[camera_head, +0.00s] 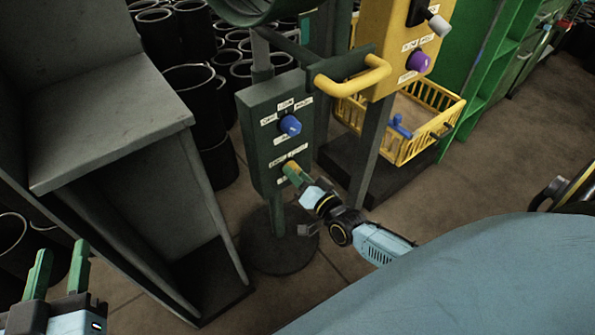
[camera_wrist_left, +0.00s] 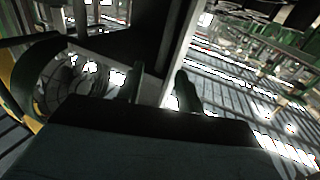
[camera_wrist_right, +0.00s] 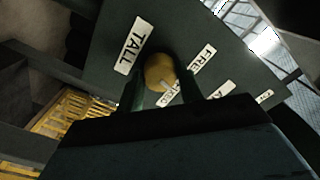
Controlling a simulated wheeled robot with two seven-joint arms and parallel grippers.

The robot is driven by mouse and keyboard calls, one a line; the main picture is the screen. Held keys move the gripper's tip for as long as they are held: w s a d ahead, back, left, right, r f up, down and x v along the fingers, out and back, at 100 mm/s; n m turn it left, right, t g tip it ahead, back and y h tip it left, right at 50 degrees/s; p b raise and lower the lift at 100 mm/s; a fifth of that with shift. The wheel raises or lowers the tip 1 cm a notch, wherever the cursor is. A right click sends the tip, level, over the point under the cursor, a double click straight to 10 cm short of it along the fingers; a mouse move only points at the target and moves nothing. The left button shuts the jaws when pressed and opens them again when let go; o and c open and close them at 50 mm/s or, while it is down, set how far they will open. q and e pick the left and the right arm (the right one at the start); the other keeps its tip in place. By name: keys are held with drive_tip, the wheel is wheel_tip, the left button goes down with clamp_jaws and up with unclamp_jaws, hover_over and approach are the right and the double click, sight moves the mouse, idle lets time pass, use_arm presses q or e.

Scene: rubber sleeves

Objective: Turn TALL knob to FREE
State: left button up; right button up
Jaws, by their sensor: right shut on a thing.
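The TALL knob (camera_wrist_right: 158,70) is round and yellow, on a dark green control box (camera_head: 262,120). In the right wrist view it sits between the two green fingers of my right gripper (camera_wrist_right: 160,92), which is shut on it. A TALL label (camera_wrist_right: 135,46) is to its left and a FREE label (camera_wrist_right: 203,60) to its right. A pale mark on the knob's face points down and right, near a partly hidden label. In the head view my right gripper (camera_head: 294,174) covers most of the knob. My left gripper (camera_head: 58,268) is open and empty at lower left.
A blue knob (camera_head: 290,125) sits higher on the same box. A yellow box (camera_head: 400,40) with a purple knob (camera_head: 418,62) stands to the right, above a yellow basket (camera_head: 440,120). A grey cabinet (camera_head: 105,130) stands between my left gripper and the green box.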

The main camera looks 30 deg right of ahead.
use_arm(q)
drive_tip(key=s+a+f+g+y+p, duration=0.2)
drive_tip(key=s+f+g, duration=0.2)
drive_tip(key=f+g, duration=0.1)
drive_tip(key=s+a+f+g+y+p, duration=0.1)
drive_tip(key=s+a+f+g, duration=0.2)
drive_tip(key=s+f+g, duration=0.2)
drive_tip(key=shift+s+a+f+n+g+y+p, duration=0.35)
drive_tip(key=shift+f+g, duration=0.25)
drive_tip(key=shift+f, duration=1.05)
use_arm(e)
drive_tip(key=shift+n, duration=4.5)
use_arm(q)
drive_tip(key=shift+w, duration=0.1)
use_arm(e)
drive_tip(key=o, duration=1)
